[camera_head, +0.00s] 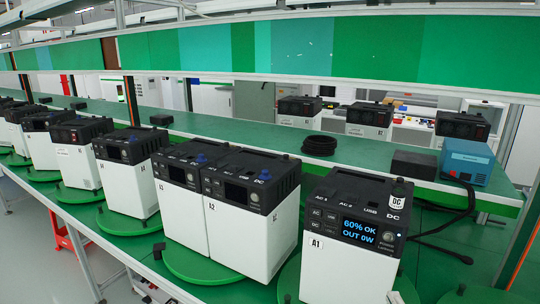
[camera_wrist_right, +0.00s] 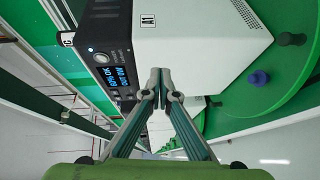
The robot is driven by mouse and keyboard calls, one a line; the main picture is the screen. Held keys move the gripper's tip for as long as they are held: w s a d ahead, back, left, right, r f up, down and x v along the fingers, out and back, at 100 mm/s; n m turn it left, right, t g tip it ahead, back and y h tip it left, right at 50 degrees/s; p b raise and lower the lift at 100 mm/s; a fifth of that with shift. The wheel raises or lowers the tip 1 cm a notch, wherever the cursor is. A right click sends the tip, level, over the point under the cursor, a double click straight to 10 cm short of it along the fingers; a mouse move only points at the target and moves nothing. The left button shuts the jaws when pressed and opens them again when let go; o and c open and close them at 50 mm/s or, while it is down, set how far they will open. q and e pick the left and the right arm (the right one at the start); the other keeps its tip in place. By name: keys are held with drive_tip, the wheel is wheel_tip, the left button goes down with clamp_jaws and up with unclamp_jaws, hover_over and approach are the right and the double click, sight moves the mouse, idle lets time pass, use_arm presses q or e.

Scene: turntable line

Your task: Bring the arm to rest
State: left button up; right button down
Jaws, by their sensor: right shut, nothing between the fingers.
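My right gripper (camera_wrist_right: 160,76) is shut and empty in the right wrist view, with its fingertips together in front of the power station A1. In the head view only a small grey bit of it (camera_head: 394,297) seems to show at the bottom edge, in front of A1. The power station A1 (camera_head: 340,255) is a white box with a black top, upright on a green turntable; its lit screen reads 60% OK, OUT 0W. It also shows in the right wrist view (camera_wrist_right: 205,45), turned sideways. I cannot tell whether the fingertips touch it. My left gripper is in neither view.
Power stations A2 (camera_head: 235,240) and A3 (camera_head: 180,215) stand close together left of A1, with several more beyond. A blue box (camera_head: 467,160), a black box (camera_head: 414,164) and a coiled black cable (camera_head: 319,145) lie on the green shelf behind. A blue cap (camera_wrist_right: 258,78) sits on the turntable.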

drive_tip(key=s+f+m+g+h, duration=0.1)
drive_tip(key=s+f+m+g, duration=0.45)
drive_tip(key=f, duration=0.35)
drive_tip(key=s+a+f+m+g+y, duration=0.1)
drive_tip(key=s+a+f+m+g, duration=0.25)
drive_tip(key=s, duration=0.25)
drive_tip(key=s+a+f+m+g, duration=0.2)
drive_tip(key=s+f+m, duration=0.15)
drive_tip(key=s, duration=0.35)
drive_tip(key=s+a+f+m+g+y, duration=0.1)
drive_tip(key=s+a+f+m+g, duration=0.1)
drive_tip(key=s+a+f, duration=0.3)
drive_tip(key=s+d+f+g, duration=0.1)
drive_tip(key=s+f, duration=0.1)
drive_tip(key=f, duration=1.1)
drive_tip(key=s+d+f+g, duration=0.1)
drive_tip(key=d+f, duration=0.1)
drive_tip(key=f, duration=1.2)
drive_tip(key=s+d+f, duration=0.2)
drive_tip(key=s+f, duration=1.3)
drive_tip(key=s, duration=0.2)
drive_tip(key=shift+d+g, duration=0.25)
drive_tip(key=shift+g, duration=0.15)
